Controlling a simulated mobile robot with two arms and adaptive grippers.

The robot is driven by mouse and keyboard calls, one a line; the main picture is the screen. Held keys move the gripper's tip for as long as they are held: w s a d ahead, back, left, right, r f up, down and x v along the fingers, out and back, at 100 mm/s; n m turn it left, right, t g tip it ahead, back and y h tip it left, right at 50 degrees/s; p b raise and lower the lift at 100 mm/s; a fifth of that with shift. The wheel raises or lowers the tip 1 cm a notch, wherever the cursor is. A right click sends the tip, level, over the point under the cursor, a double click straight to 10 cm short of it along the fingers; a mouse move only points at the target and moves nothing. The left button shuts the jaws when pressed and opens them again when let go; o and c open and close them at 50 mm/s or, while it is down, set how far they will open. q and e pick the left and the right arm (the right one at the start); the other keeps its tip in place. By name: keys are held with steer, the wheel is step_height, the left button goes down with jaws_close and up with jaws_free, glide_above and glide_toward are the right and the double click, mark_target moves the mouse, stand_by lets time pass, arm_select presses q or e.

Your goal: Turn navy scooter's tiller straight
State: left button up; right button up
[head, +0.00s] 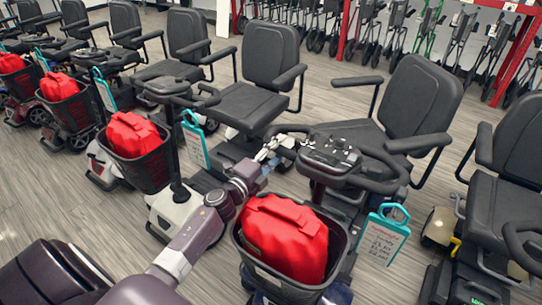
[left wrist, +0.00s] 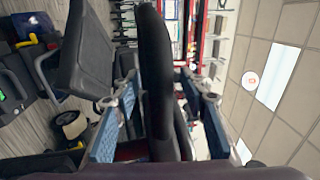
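The navy scooter shows in the foreground of the head view, with a strip of its navy body (head: 338,294) below the basket. Its black tiller head (head: 330,157) has a control panel and looped handlebars, and looks turned at an angle to the seat (head: 365,139). My left gripper (head: 272,148) is at the left end of the handlebar. In the left wrist view, my left gripper's two fingers (left wrist: 160,112) are apart, with a dark bar (left wrist: 156,70), apparently the handlebar, between them. Contact cannot be told. My right gripper is not in view.
A basket (head: 245,262) with a red bag (head: 285,238) is on the front, near my left arm. A teal-framed tag (head: 383,238) hangs at the right. Scooters stand close on both sides, including a white-bodied one (head: 180,212). Folded walkers (head: 375,30) line the back.

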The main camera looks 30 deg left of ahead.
arm_select(q)
steer(key=s, duration=1.1)
steer(key=shift+s+a+f, duration=0.2)
steer(key=shift+a+f, duration=0.05)
steer(key=shift+a, duration=0.2)
steer(key=shift+f, duration=0.1)
